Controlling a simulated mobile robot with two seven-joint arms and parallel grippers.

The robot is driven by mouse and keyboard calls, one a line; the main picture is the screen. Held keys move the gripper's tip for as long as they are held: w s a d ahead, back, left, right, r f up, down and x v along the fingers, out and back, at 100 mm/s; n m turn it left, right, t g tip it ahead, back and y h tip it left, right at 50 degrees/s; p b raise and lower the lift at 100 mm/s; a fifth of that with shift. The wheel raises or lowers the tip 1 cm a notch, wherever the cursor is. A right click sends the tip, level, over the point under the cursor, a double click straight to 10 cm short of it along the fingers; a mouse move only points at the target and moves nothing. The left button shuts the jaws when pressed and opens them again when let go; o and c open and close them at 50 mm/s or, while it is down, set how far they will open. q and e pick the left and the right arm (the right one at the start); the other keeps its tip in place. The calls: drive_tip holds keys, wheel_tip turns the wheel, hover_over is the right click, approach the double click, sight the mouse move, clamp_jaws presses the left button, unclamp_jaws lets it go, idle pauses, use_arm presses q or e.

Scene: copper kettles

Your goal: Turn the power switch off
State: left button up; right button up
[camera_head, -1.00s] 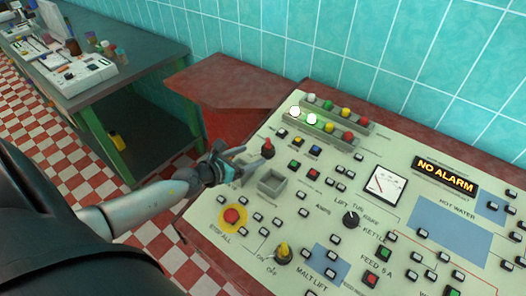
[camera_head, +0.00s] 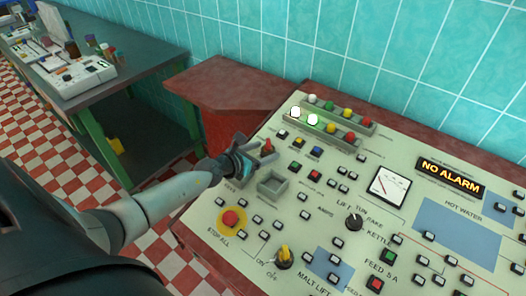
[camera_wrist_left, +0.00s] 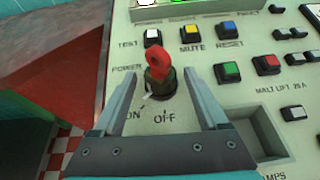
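The power switch (camera_wrist_left: 157,72) is a red key-like knob on a dark round base, between the POWER label and the ON and OFF labels. A small white mark at its base points lower left, toward ON. My right gripper is not in view.
A yellow knob (camera_head: 284,256) stands at the front. A red-brown counter (camera_head: 225,85) lies behind.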

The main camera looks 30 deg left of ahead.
use_arm(q)
clamp_jaws()
idle(0.4)
drive_tip(key=n+y+p, duration=0.1)
drive_tip(key=p, duration=0.2)
drive_tip(key=n+y+p, duration=0.1)
drive_tip(key=p, duration=0.2)
drive_tip(key=shift+d+r+y, duration=0.2)
drive_tip(key=shift+d+y, duration=0.1)
drive_tip(key=shift+y, duration=0.1)
drive_tip(key=shift+d+n+y+p, duration=0.15)
drive_tip(key=shift+n+y+p, duration=0.7)
drive_tip(key=shift+p, duration=0.35)
drive_tip(key=shift+d+f+n+g+y+p, duration=0.15)
drive_tip(key=shift+n+g+y+p, duration=0.2)
drive_tip(key=shift+n+y, duration=0.2)
drive_tip(key=shift+w+d+n+g+y, duration=0.1)
drive_tip(key=shift+n+g+y, duration=0.15)
drive_tip(key=shift+n+y, duration=0.45)
drive_tip(key=shift+w+d+f+n+g+y, duration=0.1)
drive_tip(key=shift+d+n+g+y, duration=0.1)
drive_tip(key=shift+n+g+y, duration=0.65)
drive_tip(key=shift+n+y, duration=0.55)
drive_tip(key=shift+n, duration=0.1)
